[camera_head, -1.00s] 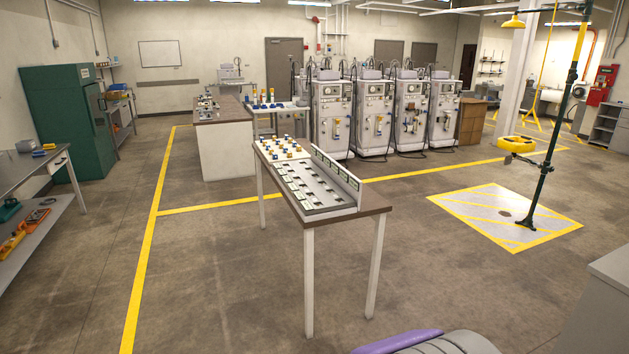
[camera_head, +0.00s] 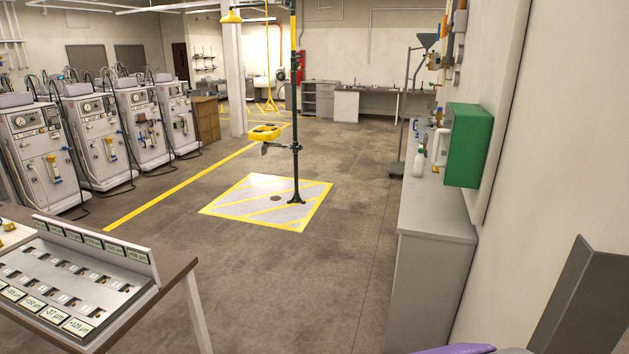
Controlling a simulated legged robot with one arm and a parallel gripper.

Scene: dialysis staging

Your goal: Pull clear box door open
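I cannot make out a clear box or a clear door for certain. My gripper is not in view; only a purple part of my own body shows at the bottom edge.
A spray bottle (camera_head: 420,162) stands on the counter. A safety shower pole (camera_head: 296,130) stands on a yellow-marked square (camera_head: 265,203). A table with a slotted tray (camera_head: 60,290) is at lower left. Several dialysis machines (camera_head: 95,135) line the left. A dark grey panel (camera_head: 585,300) is at lower right.

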